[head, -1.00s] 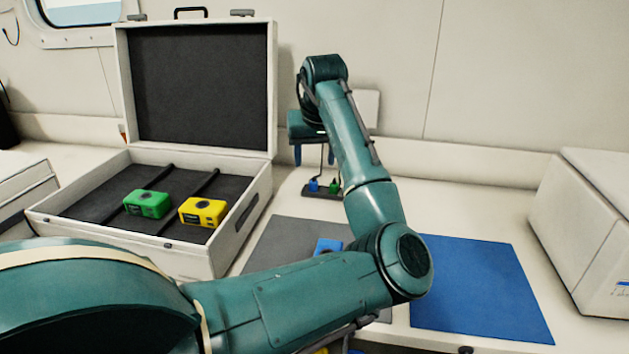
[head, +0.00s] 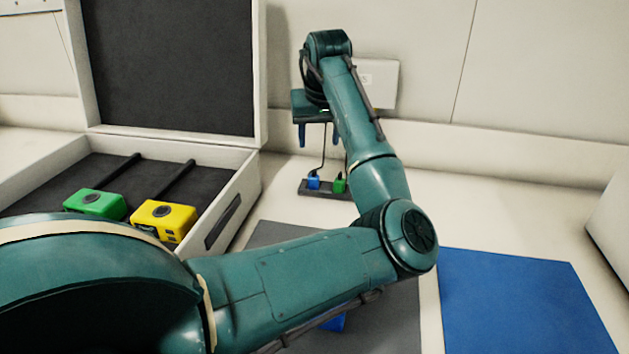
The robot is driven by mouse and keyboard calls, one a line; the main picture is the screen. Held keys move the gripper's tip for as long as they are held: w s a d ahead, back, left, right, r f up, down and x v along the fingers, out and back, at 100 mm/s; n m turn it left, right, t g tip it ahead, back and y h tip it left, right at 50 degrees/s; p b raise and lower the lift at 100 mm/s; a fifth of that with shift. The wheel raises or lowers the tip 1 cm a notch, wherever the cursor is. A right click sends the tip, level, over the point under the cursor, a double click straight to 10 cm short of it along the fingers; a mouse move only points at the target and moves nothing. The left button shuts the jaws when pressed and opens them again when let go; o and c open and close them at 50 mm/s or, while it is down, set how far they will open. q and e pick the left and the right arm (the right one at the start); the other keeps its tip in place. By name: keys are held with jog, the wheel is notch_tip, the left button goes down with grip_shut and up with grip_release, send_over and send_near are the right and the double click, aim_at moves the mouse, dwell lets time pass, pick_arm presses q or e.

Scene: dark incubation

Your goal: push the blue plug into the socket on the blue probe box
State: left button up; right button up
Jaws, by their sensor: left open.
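The blue plug (head: 313,182) stands in a dark holder strip (head: 318,194) near the back wall, with a dark cable rising from it. My left gripper (head: 318,136) is above it, pointing down, with its two fingers apart and nothing seen between them but the cable line. A blue probe box (head: 334,322) lies on the grey mat (head: 395,322). My left arm covers most of it, and its socket is hidden. My right gripper is out of view.
A green plug (head: 340,185) stands right beside the blue one. An open case (head: 245,190) at left holds a green box (head: 96,204) and a yellow box (head: 163,219). A blue mat (head: 520,300) at right is bare. A white unit (head: 612,235) stands at the right edge.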

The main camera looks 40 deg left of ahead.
aim_at(314, 172)
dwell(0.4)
pick_arm(q)
jog(key=x, duration=0.8)
jog(key=shift+f, duration=0.1)
jog(key=x, duration=0.5)
jog(key=shift+a, duration=0.2)
jog(key=c, duration=1)
